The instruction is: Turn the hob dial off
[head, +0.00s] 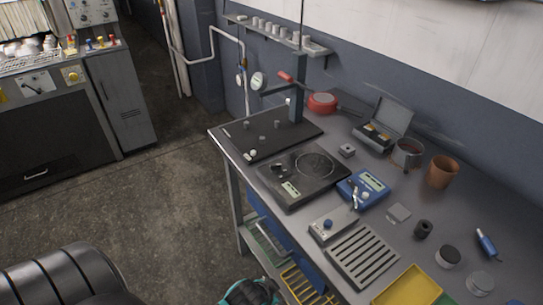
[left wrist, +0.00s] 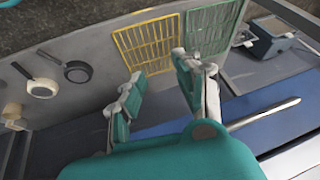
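The black hob (head: 325,188) lies on the grey workbench in the head view, with a round ring marking on its top. A small pale panel (head: 290,188) sits at its front left. A small round detail beside this panel may be the dial, but its setting is too small to read. Teal and black housing of my left gripper (head: 250,292) shows at the bottom edge, below and well apart from the hob. In the left wrist view my left gripper (left wrist: 160,78) has its two fingers spread, with nothing between them. The hob is not recognisable there. My right gripper is not in view.
A red pan (head: 322,103) is behind the hob, beside an upright post. A blue meter (head: 372,183) and a grey slotted tray (head: 362,256) crowd its right side. Yellow wire grid (left wrist: 148,46) and two small pans (left wrist: 77,72) show in the left wrist view.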

